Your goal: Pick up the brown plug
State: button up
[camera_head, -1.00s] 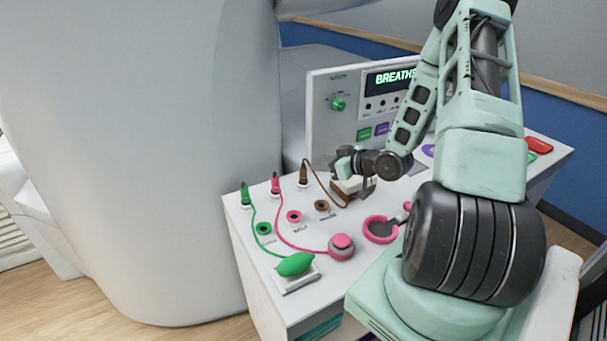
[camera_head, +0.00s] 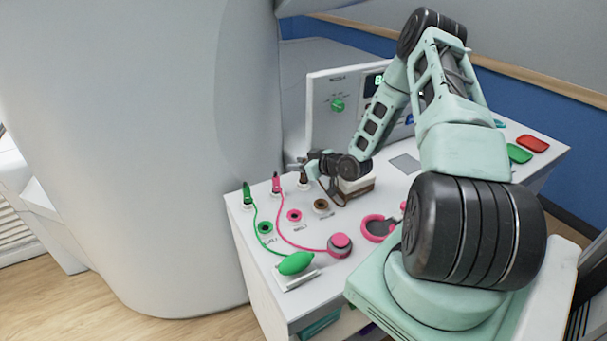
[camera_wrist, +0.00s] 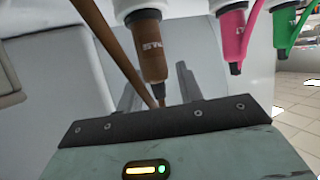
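The brown plug (camera_head: 303,178) stands upright in its white holder at the back left of the white console (camera_head: 335,245). Its brown cable runs right to the white and brown box (camera_head: 357,184). My gripper (camera_head: 305,164) is beside the top of the plug. In the wrist view the brown plug (camera_wrist: 152,48) appears upside down, with its dark end pointing between my two grey fingers (camera_wrist: 158,85). The fingers are apart, with a gap on each side of the plug's end. Contact with the plug does not show.
The pink plug (camera_head: 276,184) and green plug (camera_head: 247,194) stand in a row to the left. Green, pink and brown ring sockets lie in front of them. A green bulb (camera_head: 296,263) and pink button (camera_head: 339,244) are nearer. A panel (camera_head: 335,115) rises behind.

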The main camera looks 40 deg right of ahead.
grip_shut()
